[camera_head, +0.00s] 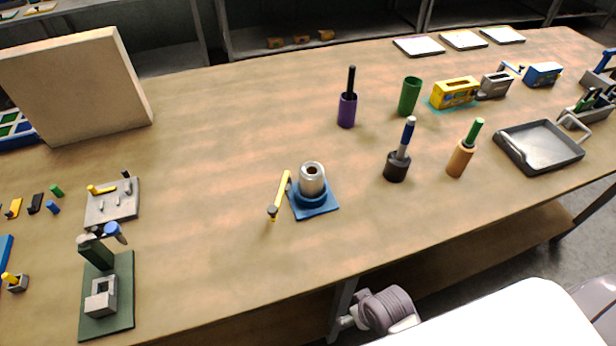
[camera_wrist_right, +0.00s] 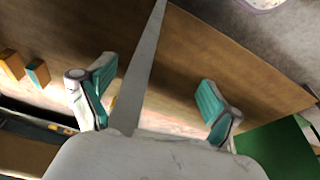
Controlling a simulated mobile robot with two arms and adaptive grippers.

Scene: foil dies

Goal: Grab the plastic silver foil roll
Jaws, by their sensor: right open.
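A silver roll (camera_head: 312,179), a short upright hollow cylinder, sits in a round blue holder on a square blue base (camera_head: 316,208) near the middle front of the table. No gripper touches it in the head view. My right gripper (camera_wrist_right: 155,90) shows in the right wrist view with its two teal-padded fingers spread wide, and I see nothing held between the pads. The silver roll cannot be made out in that wrist view. My left gripper is in neither view.
A yellow-handled tool (camera_head: 280,195) stands just left of the blue base. A black cup (camera_head: 396,167), an orange-brown holder (camera_head: 460,158) and a purple cup (camera_head: 347,110) stand to the right and behind. A grey tray (camera_head: 541,147) is at right.

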